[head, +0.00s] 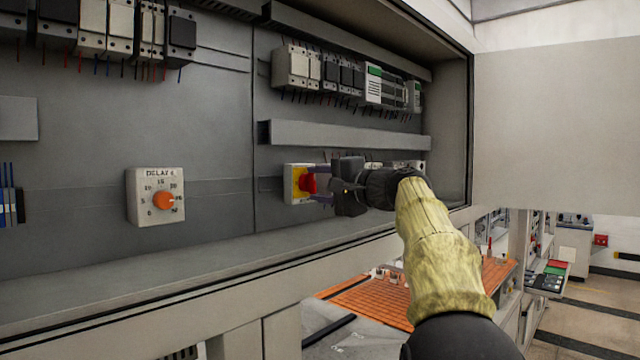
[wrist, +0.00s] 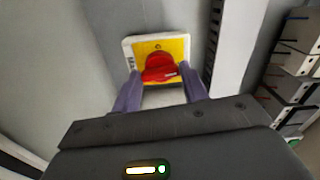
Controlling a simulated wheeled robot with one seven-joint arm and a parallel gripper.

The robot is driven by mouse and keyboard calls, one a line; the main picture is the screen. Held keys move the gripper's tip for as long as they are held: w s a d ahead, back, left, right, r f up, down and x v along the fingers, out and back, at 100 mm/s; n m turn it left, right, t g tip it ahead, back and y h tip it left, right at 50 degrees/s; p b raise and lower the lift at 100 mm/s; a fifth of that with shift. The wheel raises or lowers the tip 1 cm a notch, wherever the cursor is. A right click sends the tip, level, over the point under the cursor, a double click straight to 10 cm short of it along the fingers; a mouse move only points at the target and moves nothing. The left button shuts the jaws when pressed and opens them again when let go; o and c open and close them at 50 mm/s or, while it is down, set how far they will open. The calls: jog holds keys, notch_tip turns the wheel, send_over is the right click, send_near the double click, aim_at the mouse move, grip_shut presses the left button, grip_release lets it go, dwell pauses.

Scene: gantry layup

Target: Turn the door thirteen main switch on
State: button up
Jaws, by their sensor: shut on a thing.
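The main switch is a red rotary handle (head: 308,183) on a yellow plate with a pale surround (head: 291,184), mounted on the cabinet's grey back panel. In the wrist view the red handle (wrist: 159,67) sits in front of the yellow plate (wrist: 178,47). My gripper (head: 322,185) reaches in from the right, with its fingers at the red handle. In the wrist view my gripper (wrist: 161,92) has one purple finger on each side of the handle's near part and is shut on it. The fingers partly cover the yellow plate. The door number is not legible.
A delay dial with an orange knob (head: 163,201) is to the left on the same panel. A grey duct (head: 345,136) runs above the switch, with a row of modules (head: 330,72) higher up. An open door panel (head: 560,125) stands at the right. The cabinet's lower ledge (head: 180,260) runs below.

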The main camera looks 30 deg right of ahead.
jog(key=shift+m, duration=0.7)
jog(key=o, duration=1)
jog(key=shift+s+d+f+b, duration=0.15)
jog(key=shift+s+d+b, duration=0.15)
jog(key=shift+s, duration=0.1)
jog(key=b+v, duration=0.6)
jog(key=v, duration=1)
jog(key=shift+s+r, duration=0.2)
jog(key=shift+s, duration=0.05)
